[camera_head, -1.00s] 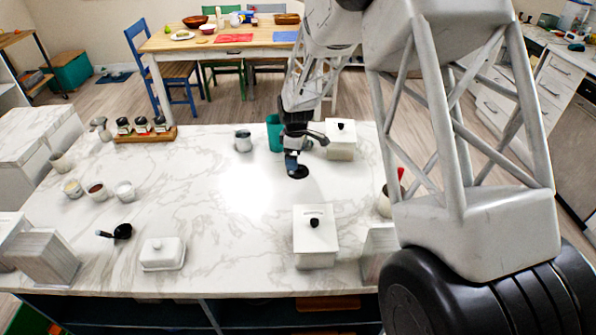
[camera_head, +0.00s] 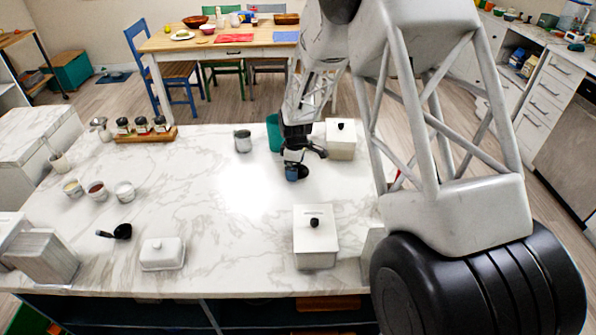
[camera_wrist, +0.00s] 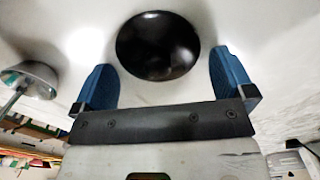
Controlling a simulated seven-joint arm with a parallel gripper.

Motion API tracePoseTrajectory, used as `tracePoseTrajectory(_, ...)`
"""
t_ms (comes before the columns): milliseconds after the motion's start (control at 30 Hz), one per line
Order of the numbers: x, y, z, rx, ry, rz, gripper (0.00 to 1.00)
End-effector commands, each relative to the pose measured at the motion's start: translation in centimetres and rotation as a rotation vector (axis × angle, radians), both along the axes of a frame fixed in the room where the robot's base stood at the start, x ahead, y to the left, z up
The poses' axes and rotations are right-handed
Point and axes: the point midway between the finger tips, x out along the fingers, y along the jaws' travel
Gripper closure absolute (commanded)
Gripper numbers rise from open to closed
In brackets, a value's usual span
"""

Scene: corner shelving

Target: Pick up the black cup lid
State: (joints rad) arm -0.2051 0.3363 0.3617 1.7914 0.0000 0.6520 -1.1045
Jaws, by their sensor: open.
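The black cup lid (camera_head: 304,173) lies on the white marble counter in the head view, partly hidden by my gripper (camera_head: 296,170). In the wrist view the lid (camera_wrist: 157,46) is a round, dark, glossy disc. My gripper (camera_wrist: 162,62) also shows there, with its two blue fingertips apart, one to each side of the lid's near part. The fingers are open and empty. The gap between fingertips and lid is hard to judge.
A teal cup (camera_head: 273,133) and a white lidded box (camera_head: 341,141) stand close behind the gripper. A small metal pitcher (camera_head: 243,141) is to the left. Another white box (camera_head: 315,238) stands in front.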

Motion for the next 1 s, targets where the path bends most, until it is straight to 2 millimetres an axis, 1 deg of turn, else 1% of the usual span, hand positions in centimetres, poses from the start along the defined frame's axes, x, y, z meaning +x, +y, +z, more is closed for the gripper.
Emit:
tracePoseTrajectory(233,0.0,0.0,0.01,0.0,0.0,0.0,0.0)
tracePoseTrajectory(500,-0.01,0.0,0.01,0.0,0.0,0.0,0.41)
tracePoseTrajectory(833,0.0,0.0,0.15,0.0,0.0,0.0,0.42)
tracePoseTrajectory(1000,0.01,0.01,0.87,0.0,-0.001,0.0,0.42)
